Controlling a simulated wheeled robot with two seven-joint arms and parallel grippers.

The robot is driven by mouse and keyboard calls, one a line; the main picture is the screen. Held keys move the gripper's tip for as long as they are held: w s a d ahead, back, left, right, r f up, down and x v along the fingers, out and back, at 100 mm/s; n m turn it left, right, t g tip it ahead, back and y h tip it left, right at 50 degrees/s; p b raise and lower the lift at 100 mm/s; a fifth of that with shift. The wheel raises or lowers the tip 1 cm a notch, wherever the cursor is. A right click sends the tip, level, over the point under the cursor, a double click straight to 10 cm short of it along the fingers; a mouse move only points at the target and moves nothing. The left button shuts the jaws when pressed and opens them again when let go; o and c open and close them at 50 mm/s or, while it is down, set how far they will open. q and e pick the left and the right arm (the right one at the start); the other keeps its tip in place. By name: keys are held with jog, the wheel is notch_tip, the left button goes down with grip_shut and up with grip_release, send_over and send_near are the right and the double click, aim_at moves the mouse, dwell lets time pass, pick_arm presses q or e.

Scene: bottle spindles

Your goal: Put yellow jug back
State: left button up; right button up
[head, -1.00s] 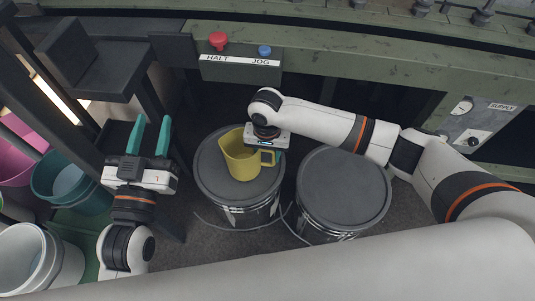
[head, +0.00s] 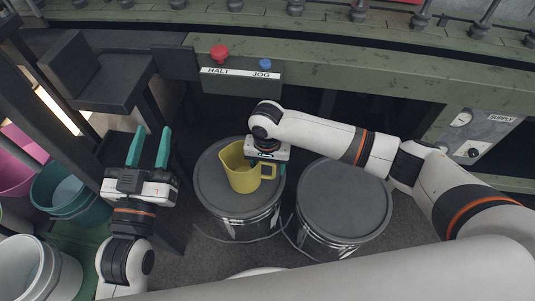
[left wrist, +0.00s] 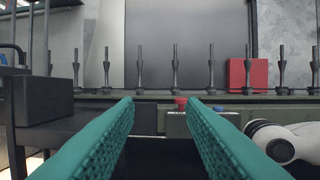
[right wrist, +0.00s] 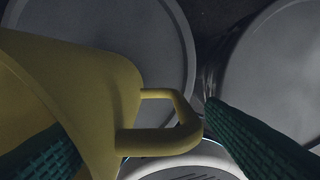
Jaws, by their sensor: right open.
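The yellow jug (head: 240,167) stands upright on the lid of the left grey drum (head: 212,198), with its handle to the right. My right gripper (head: 270,162) is over the handle side of the jug. In the right wrist view the jug (right wrist: 95,85) fills the left, and the handle lies between the two open green fingers. One finger overlaps the jug's body and the other is beyond the handle; whether either touches is unclear. My left gripper (head: 150,147) is open and empty at the left, pointing away, and its parted fingers also show in the left wrist view (left wrist: 160,105).
A second grey drum (head: 345,198) with a bare lid stands at the right. A control box (head: 240,78) with red and blue buttons hangs from the green machine rail behind. A dark stand (head: 105,85) and teal (head: 68,190) and white (head: 30,268) buckets are at the left.

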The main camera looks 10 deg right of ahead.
notch_tip(320, 180, up, 6)
jog(key=shift+r+p, duration=0.15)
jog(key=shift+p, duration=1.1)
notch_tip(320, 180, up, 5)
jog(key=shift+w+a+r+p, duration=0.1)
jog(key=shift+r+p, duration=0.05)
jog(key=shift+p, duration=0.8)
jog(key=s+a+f+n+t+y, duration=0.2)
jog(key=s+a+n+t+y, duration=0.1)
jog(key=s+a+n+y, duration=0.4)
pick_arm(q)
jog(key=s+a+f+g+y, duration=0.2)
jog(key=s+f+g, duration=0.2)
jog(key=f+g, duration=0.2)
jog(key=s+a+f+g+y, duration=0.1)
jog(key=s+a+f+g, duration=0.1)
jog(key=s+f+g, duration=0.2)
notch_tip(320, 180, down, 5)
jog(key=shift+a+r+n+g+y, duration=0.2)
jog(key=shift+a+n+g+y, duration=0.15)
jog(key=shift+g, duration=0.65)
pick_arm(e)
jog(key=s+d+r+t+h, duration=0.1)
jog(key=s+d, duration=0.3)
jog(key=d, duration=0.5)
jog(key=s+d+r+m+t+h, duration=0.1)
jog(key=s+d+t+h, duration=0.3)
jog(key=d, duration=0.5)
jog(key=shift+s+h, duration=0.3)
